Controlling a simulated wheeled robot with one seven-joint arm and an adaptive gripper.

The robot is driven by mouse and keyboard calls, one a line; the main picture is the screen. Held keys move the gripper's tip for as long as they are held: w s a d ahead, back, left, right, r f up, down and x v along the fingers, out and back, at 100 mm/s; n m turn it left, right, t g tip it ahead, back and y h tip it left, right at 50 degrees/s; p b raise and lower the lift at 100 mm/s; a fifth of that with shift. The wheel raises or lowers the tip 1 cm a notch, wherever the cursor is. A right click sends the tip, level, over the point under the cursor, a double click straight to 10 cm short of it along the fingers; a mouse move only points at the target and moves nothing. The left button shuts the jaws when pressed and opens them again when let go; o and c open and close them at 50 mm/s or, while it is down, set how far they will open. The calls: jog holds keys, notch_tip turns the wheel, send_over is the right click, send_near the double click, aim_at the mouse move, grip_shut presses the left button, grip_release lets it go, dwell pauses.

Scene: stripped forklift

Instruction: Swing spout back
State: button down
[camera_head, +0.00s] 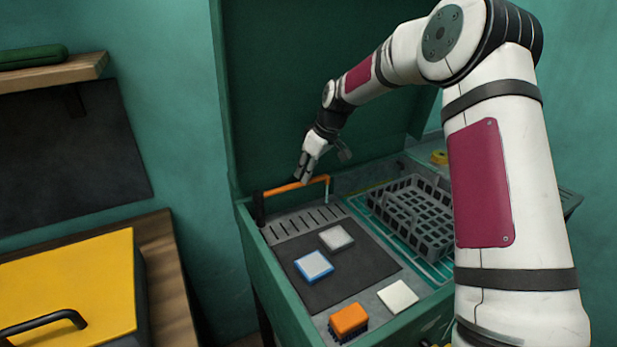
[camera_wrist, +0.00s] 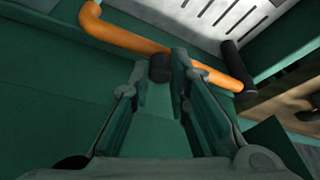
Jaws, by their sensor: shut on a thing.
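The spout is an orange tube (camera_head: 290,187) lying across the back of the green-framed workstation, above a slotted grey strip. A black upright post (camera_head: 259,208) stands at its left end, and its right end bends downward. The spout also crosses the top of the wrist view (camera_wrist: 135,40), with the black post (camera_wrist: 232,62) at right. The fingers hide part of the tube.
A raised green lid (camera_head: 290,90) stands behind the spout. White and blue-edged blocks (camera_head: 314,266) lie on a dark mat in front, with an orange block (camera_head: 348,320) nearer. A yellow case (camera_head: 70,285) stands at left.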

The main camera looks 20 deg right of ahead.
jog(key=shift+w+d+r, duration=0.1)
jog(key=shift+w, duration=0.2)
jog(key=c, duration=1.5)
grip_release()
jog(key=v, duration=1.2)
jog(key=shift+w, duration=0.1)
